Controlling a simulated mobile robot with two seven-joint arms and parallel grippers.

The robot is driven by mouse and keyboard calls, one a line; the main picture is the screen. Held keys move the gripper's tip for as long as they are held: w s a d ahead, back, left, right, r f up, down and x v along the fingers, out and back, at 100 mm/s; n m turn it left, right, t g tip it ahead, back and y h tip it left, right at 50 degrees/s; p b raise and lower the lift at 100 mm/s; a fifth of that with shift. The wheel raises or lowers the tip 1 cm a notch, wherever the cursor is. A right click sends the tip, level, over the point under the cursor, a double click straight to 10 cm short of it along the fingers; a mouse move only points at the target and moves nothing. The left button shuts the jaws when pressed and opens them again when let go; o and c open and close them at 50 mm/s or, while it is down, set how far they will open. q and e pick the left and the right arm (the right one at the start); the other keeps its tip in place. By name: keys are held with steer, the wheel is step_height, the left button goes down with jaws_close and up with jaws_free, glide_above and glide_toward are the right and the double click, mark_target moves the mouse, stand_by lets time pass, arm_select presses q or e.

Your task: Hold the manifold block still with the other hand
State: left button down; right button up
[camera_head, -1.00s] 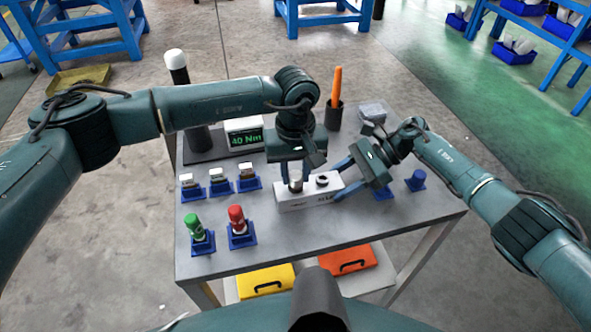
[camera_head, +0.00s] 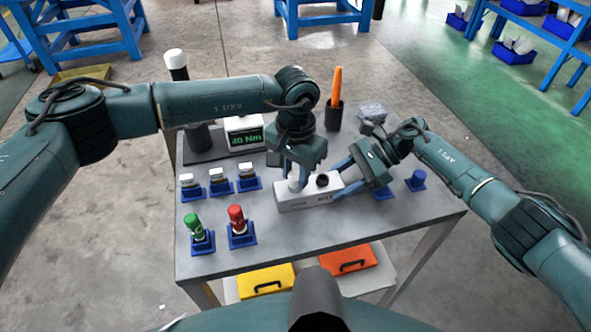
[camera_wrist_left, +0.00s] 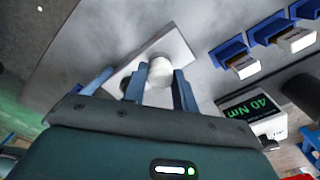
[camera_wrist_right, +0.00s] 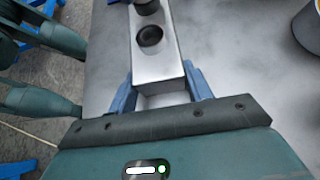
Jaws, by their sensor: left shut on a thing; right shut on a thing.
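The manifold block (camera_head: 321,196) is a pale grey oblong on the table, with a round dark port (camera_wrist_right: 150,36) on top near its right end. A pale cylindrical fitting (camera_wrist_left: 158,84) stands on its left part. My left gripper (camera_head: 297,184) points down from above and is shut on this fitting. Its blue fingers flank the fitting in the left wrist view. My right gripper (camera_head: 338,179) comes in from the right and is shut on the block's right end. In the right wrist view its fingers (camera_wrist_right: 160,92) lie along both sides of the block.
A display reading 40 Nm (camera_head: 245,139) stands at the back left. Several blue holders (camera_head: 220,188) with small parts stand left of the block. Green (camera_head: 194,225) and red (camera_head: 236,217) capped parts stand front left. A dark cup (camera_head: 333,116) holds an orange-handled tool. The front right table is clear.

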arm_select(q)
steer(key=shift+m, duration=0.6)
steer(key=c, duration=1)
jaws_free()
steer(key=shift+c, duration=0.9)
